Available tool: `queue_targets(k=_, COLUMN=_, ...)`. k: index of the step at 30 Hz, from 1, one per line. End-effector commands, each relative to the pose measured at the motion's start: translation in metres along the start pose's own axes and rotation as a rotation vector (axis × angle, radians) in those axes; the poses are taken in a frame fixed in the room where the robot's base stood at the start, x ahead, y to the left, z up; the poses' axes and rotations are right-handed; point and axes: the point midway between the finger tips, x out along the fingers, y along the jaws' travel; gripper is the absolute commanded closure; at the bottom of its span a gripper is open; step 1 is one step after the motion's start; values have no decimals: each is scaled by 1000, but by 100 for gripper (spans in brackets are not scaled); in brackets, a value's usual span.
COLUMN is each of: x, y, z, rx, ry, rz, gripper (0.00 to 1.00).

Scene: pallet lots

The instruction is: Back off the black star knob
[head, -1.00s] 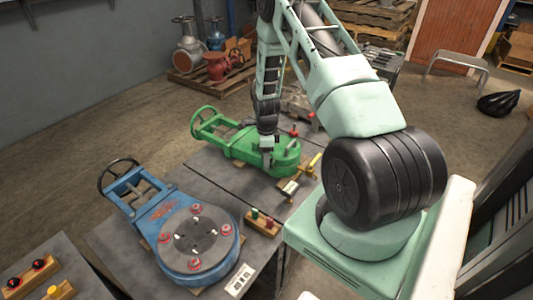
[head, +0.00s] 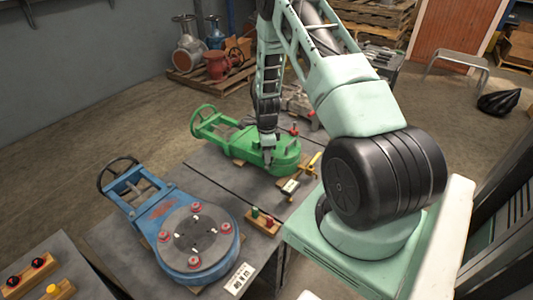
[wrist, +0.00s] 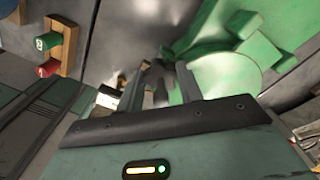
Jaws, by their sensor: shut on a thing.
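The green valve body (head: 285,158) lies on the grey table in the head view; its green surface also shows in the wrist view (wrist: 225,75). My gripper (head: 267,158) points down at the valve's near side. In the wrist view my gripper (wrist: 160,88) has its two fingers close around a small dark thing, which I take to be the black star knob (wrist: 160,94). The fingers and blur hide most of the knob, so its shape and seating cannot be made out.
A blue valve (head: 165,215) with several red knobs stands at the left. A wooden block with green and red knobs (head: 262,222) lies nearer. A yellow-handled part (head: 314,164) is right of the green valve.

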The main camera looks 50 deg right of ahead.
Motion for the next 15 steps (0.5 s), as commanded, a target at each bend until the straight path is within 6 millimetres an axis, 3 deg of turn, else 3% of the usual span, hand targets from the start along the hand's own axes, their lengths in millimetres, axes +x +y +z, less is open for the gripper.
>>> queue_targets(k=15, x=0, y=1, z=0, rx=-468, ry=1, rz=-3, gripper=87)
